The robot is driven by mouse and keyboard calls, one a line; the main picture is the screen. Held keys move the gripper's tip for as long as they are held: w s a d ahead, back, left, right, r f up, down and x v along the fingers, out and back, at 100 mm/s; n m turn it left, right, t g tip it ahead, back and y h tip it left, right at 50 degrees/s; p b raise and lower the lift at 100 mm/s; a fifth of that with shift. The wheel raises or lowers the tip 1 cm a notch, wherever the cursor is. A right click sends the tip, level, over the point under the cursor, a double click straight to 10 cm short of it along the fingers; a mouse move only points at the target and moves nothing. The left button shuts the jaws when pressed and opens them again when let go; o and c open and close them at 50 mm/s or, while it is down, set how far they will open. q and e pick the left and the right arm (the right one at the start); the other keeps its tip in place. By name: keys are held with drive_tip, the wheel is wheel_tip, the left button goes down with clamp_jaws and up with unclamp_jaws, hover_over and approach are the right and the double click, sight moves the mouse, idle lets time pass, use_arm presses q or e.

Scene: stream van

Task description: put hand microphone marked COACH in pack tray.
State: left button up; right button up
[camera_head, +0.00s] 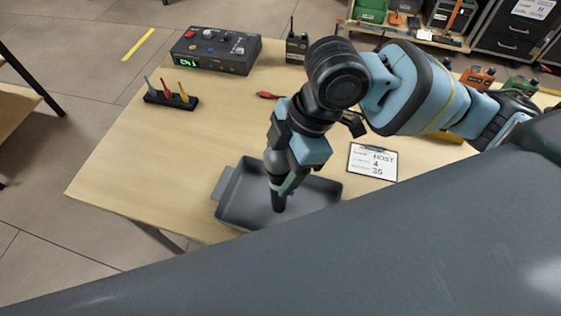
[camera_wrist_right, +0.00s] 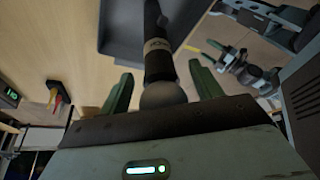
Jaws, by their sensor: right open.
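The hand microphone (camera_wrist_right: 157,62) has a dark handle, a grey ball head and a band with small lettering that I cannot read clearly. My right gripper (camera_wrist_right: 161,75) is open, with one green finger on each side of the microphone. In the head view, my right gripper (camera_head: 286,184) is low over the grey pack tray (camera_head: 232,205), and the microphone's dark handle end (camera_head: 279,204) points down inside the tray outline. I cannot tell whether it touches the tray floor. The tray wall also shows in the wrist view (camera_wrist_right: 117,30).
A HOST card (camera_head: 373,162) lies right of the tray. A control box (camera_head: 215,50), a radio (camera_head: 297,46), a rack of coloured pieces (camera_head: 171,97) and a small red item (camera_head: 270,95) are farther back. The table left of the tray is clear.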

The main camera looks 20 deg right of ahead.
use_arm(q)
drive_tip(key=shift+w+a+r+p, duration=0.1)
drive_tip(key=shift+w+r+p, duration=0.3)
drive_tip(key=shift+r, duration=0.15)
drive_tip(key=shift+w+r+p, duration=0.3)
drive_tip(key=shift+r+p, duration=0.05)
drive_tip(key=shift+r, duration=0.15)
use_arm(e)
drive_tip(key=v, duration=1.2)
use_arm(q)
drive_tip(key=shift+s, duration=0.1)
use_arm(e)
drive_tip(key=shift+f, duration=0.1)
